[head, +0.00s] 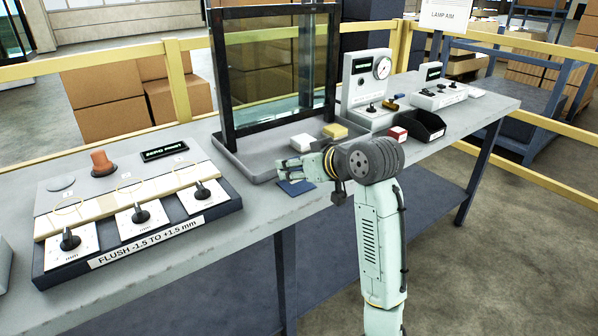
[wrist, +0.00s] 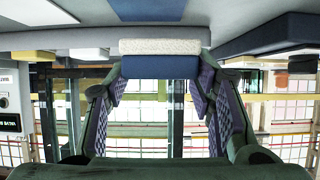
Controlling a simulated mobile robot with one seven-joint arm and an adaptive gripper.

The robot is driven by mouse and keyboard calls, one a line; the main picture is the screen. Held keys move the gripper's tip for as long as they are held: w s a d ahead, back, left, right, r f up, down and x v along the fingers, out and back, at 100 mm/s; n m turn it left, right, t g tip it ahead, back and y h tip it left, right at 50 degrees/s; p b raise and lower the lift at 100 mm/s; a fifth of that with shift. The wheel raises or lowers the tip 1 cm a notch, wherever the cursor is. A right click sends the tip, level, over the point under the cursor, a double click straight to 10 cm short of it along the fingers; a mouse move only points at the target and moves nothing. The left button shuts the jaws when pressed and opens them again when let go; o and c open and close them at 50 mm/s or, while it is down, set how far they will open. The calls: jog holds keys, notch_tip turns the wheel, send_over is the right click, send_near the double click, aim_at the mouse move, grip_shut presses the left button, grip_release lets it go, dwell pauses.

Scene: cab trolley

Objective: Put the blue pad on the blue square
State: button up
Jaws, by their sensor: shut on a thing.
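My gripper (head: 290,169) is at the front edge of the bench, just above the blue square (head: 296,187), a flat dark blue patch. In the wrist view, my gripper (wrist: 160,78) is shut on the blue pad (wrist: 160,66), a block with a blue face and a pale speckled layer (wrist: 160,47). The wrist picture is upside down; the blue square (wrist: 147,9) lies at its top edge, with the pad apart from it. In the head view the fingers hide most of the pad.
A white block (head: 302,142) and a yellow block (head: 335,131) lie behind my gripper, before a framed glass pane (head: 227,90). A switch panel (head: 135,212) stands left. A gauge box (head: 366,85), a red block (head: 398,134) and a black bin (head: 420,126) are right.

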jog(key=shift+w+d+f, duration=0.1)
jog(key=shift+w+f, duration=0.05)
jog(key=shift+w, duration=0.3)
jog(key=shift+w+d+f, duration=0.1)
jog(key=shift+w, duration=0.35)
jog(key=shift+f+p, duration=0.3)
jog(key=shift+f, duration=1.25)
jog(key=shift+a+f, duration=0.1)
jog(key=shift+f, duration=0.15)
jog(key=o, duration=1.2)
jog(key=shift+c, duration=0.2)
jog(key=shift+r, duration=0.3)
jog(key=b+v, duration=0.1)
jog(key=v, duration=1.1)
jog(key=shift+s+f, duration=0.15)
